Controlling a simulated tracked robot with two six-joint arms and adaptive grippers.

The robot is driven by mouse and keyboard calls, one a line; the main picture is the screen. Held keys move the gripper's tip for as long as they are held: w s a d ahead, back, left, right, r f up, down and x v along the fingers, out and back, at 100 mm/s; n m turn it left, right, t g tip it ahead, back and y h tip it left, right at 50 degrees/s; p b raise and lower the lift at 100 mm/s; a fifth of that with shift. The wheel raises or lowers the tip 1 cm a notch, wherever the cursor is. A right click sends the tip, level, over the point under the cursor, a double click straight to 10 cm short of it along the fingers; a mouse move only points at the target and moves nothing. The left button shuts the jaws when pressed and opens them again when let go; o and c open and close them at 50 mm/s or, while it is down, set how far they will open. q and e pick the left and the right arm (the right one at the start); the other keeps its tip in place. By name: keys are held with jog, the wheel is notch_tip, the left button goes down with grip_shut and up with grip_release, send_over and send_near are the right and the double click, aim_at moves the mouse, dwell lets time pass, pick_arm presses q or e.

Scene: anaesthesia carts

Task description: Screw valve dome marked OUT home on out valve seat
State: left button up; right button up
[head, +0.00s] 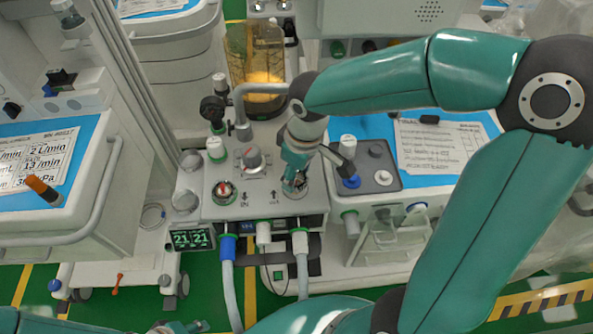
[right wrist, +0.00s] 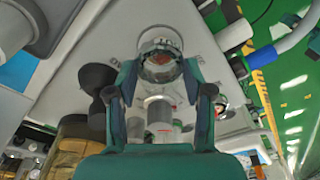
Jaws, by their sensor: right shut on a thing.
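My right gripper (head: 295,182) reaches down to the OUT side of the grey valve block's top and is shut on the valve dome. The dome (right wrist: 160,65) is clear and shiny, and sits between both fingers in the right wrist view. The pale ring of the out valve seat (right wrist: 158,38) shows right beside the dome; whether the threads are engaged cannot be told. In the head view the fingers hide most of the dome and seat. A little of my left gripper (head: 180,327) shows at the bottom edge, its jaws unclear.
The IN valve (head: 224,192) with a red-marked disc stands to the left on the grey block (head: 205,212). A grey knob (head: 252,159) and a bent grey pipe (head: 240,105) stand close behind. Hoses (head: 301,265) hang in front. A dark tray (head: 372,178) lies to the right.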

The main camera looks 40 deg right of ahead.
aim_at(302, 176)
jog(key=shift+f+b, duration=0.85)
jog(key=shift+f, duration=0.15)
jog(key=o, duration=1.1)
jog(key=shift+o, duration=0.2)
jog(key=shift+r, duration=0.1)
notch_tip(302, 176, up, 12)
jog(key=s, duration=0.1)
jog(key=shift+d, duration=0.25)
jog(key=shift+s, duration=0.1)
